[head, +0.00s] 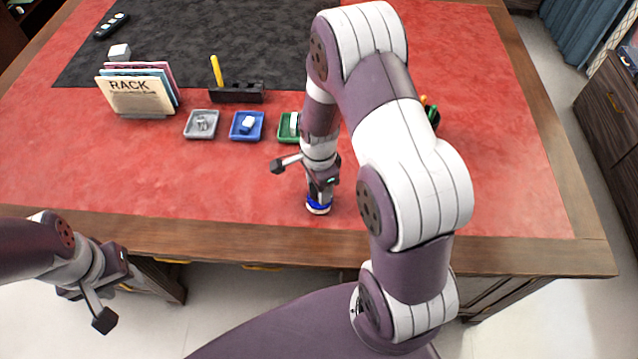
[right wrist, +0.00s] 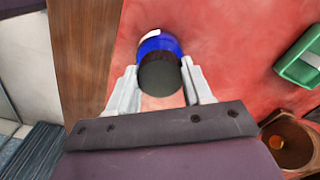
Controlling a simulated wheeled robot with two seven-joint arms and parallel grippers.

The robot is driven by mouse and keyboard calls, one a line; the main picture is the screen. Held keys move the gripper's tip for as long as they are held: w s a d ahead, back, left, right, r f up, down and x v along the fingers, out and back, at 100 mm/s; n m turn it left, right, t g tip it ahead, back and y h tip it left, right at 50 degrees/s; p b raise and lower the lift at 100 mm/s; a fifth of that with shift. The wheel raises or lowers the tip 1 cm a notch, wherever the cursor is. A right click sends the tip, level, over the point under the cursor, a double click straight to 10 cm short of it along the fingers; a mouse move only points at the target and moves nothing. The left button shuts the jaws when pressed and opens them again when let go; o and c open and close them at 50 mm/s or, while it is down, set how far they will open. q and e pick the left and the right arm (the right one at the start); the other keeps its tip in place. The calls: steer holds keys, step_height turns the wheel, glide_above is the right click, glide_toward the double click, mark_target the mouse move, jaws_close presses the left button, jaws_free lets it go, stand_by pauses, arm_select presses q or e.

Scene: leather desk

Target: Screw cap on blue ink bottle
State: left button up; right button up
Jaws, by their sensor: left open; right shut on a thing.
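The blue ink bottle (head: 318,208) stands on the red leather near the desk's front edge. It also shows in the right wrist view (right wrist: 158,43), partly hidden behind the dark round cap (right wrist: 160,75). My right gripper (head: 320,192) points down over the bottle. In the right wrist view, its two fingers (right wrist: 162,88) are shut on the cap from both sides. The cap lines up over the bottle, but I cannot tell whether it is seated on the neck. My left gripper (head: 118,262) is open, low at the left in front of the desk, away from the bottle.
Grey (head: 201,124), blue (head: 247,126) and green (head: 288,127) trays stand behind the bottle. A rack of booklets (head: 138,94) and a dark holder with a yellow stick (head: 236,92) stand further back. The red leather (head: 500,180) at right is clear.

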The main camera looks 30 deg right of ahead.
steer(key=shift+r+m+p, duration=0.1)
steer(key=shift+m+p, duration=0.25)
steer(key=shift+m, duration=1.65)
steer(key=shift+m+p, duration=0.5)
steer(key=shift+m, duration=0.3)
steer(key=shift+f+m, duration=0.2)
steer(key=shift+m, duration=1)
